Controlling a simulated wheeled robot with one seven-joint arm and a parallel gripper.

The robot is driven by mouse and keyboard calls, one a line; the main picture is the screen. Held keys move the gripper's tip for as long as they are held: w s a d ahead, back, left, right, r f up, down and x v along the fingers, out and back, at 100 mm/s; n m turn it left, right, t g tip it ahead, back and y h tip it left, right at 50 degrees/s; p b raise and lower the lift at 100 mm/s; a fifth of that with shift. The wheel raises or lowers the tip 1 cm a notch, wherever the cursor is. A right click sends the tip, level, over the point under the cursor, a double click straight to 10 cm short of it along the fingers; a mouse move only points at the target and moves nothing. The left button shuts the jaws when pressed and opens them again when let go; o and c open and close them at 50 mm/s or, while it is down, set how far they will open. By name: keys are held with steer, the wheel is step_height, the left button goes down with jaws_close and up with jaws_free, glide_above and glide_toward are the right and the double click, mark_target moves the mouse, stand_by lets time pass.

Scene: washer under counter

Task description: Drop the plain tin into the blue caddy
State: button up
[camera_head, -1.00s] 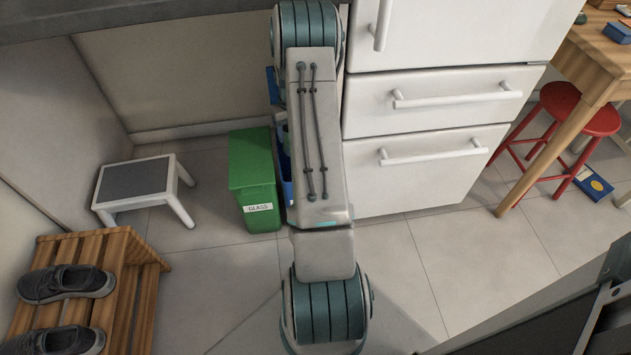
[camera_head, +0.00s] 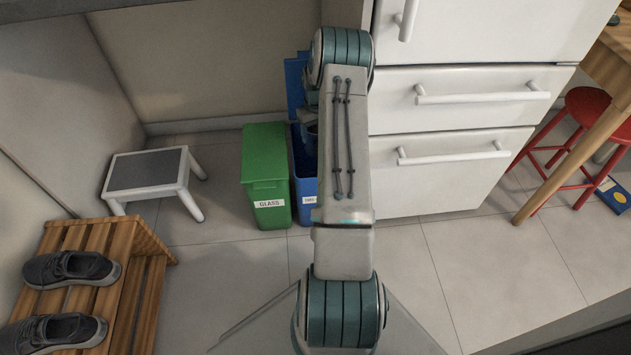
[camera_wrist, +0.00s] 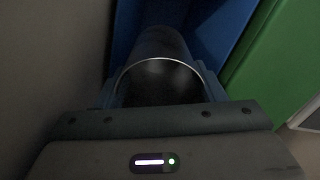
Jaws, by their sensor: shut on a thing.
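My gripper (camera_wrist: 160,92) is shut on the tin (camera_wrist: 160,72), whose dark round end and thin bright rim face the wrist camera. The blue caddy (camera_wrist: 215,32) shows behind the tin in the wrist view. In the head view the caddy (camera_head: 308,186) stands on the floor with a white label on its front and its blue lid raised at the back. My arm covers its right part. My gripper is mostly hidden behind the arm there, at the caddy's opening. I cannot tell whether the tin is below the caddy's rim.
A green bin (camera_head: 265,185) labelled GLASS stands just left of the caddy. White drawers (camera_head: 455,160) are close on the right. A step stool (camera_head: 150,172) and a wooden shoe rack (camera_head: 135,255) are at the left. A red stool (camera_head: 595,112) is at the far right.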

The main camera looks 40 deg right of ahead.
steer(key=shift+f, duration=0.35)
steer(key=o, duration=1)
steer(key=shift+o, duration=0.2)
steer(key=shift+r, duration=0.15)
step_height(320, 180, up, 7)
steer(key=p, duration=0.3)
steer(key=shift+r, duration=0.15)
